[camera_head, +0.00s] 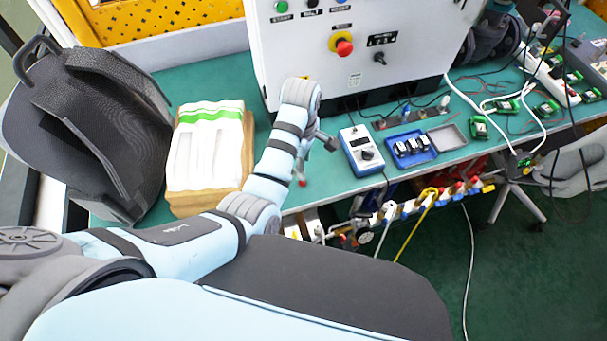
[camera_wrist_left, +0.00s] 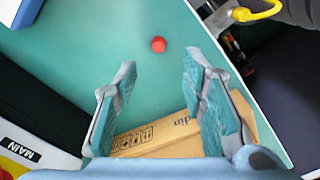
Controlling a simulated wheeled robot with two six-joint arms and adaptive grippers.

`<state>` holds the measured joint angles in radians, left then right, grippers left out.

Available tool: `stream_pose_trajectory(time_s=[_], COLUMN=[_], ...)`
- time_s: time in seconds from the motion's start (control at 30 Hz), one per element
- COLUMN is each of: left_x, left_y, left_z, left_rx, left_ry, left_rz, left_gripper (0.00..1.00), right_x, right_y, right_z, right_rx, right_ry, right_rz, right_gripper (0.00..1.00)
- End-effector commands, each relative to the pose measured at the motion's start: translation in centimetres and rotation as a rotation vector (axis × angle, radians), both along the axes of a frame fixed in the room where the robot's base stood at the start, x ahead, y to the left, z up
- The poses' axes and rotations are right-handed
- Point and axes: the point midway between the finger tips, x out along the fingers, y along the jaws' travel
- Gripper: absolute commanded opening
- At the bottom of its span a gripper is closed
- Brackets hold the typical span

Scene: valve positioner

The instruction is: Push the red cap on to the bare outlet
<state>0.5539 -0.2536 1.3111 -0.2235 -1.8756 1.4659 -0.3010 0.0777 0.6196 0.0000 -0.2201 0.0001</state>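A small round red cap (camera_wrist_left: 158,44) sits on the green table top in the left wrist view, ahead of my fingers and apart from them. In the head view a small red spot (camera_head: 302,183) near the table's front edge looks like the same cap. My left gripper (camera_wrist_left: 165,105) is open with nothing between its fingers. In the head view it (camera_head: 316,158) points down over the table in front of the white cabinet, partly hidden by its own wrist. I cannot make out which outlet is bare. My right gripper is not in view.
A white control cabinet (camera_head: 300,50) stands behind the gripper. A cardboard box with white packs (camera_head: 210,150) is on the left. A blue-white meter (camera_head: 361,150) and a blue tray (camera_head: 410,148) lie to the right. Hoses and coloured fittings (camera_head: 440,200) run below the table's front edge.

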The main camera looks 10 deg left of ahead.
Motion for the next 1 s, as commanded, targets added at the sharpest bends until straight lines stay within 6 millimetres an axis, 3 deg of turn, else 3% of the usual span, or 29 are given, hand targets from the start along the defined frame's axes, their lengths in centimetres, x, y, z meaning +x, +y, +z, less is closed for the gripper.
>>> stream_pose_trajectory(time_s=[0.1,0.3,0.67,0.9,1.0], left_x=[0.0,0.1,0.1,0.1,0.1], left_y=[0.0,-0.1,0.0,0.0,0.0], left_z=[-3.5,-7.4,-8.2,-8.2,-8.2], left_rx=[0.001,0.001,0.001,0.001,0.001], left_ry=[0.002,-0.001,-0.003,-0.003,-0.003], left_rz=[-0.001,-0.001,0.0,0.0,0.0], left_gripper=[0.38,0.38,0.38,0.0,0.0], right_x=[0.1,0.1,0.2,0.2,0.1], right_y=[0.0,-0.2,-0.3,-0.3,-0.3], right_z=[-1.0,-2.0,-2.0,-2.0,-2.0], right_rx=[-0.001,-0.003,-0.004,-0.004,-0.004], right_ry=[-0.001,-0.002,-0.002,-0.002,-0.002], right_rz=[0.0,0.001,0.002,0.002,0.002], right_gripper=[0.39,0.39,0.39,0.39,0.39])
